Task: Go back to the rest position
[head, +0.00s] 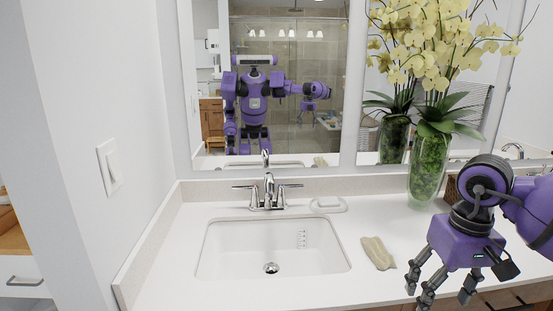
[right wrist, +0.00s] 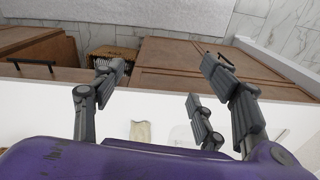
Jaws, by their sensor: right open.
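My right gripper (head: 440,287) is at the right of the head view, above the front edge of the white counter. Its dark fingers are spread open with nothing between them. It also shows in the right wrist view (right wrist: 165,85), open and empty over the counter's edge. A beige cloth (head: 378,252) lies on the counter to its left, apart from it. My left gripper is not directly in view. The mirror (head: 270,80) reflects my purple body, with one arm raised out to the side and the other hanging down.
A sink (head: 272,247) with a chrome faucet (head: 268,190) is set in the counter (head: 200,290). A white soap dish (head: 328,204) sits behind the cloth. A glass vase (head: 428,168) with yellow flowers stands close behind my right arm. Wooden cabinets (right wrist: 175,65) are below the counter.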

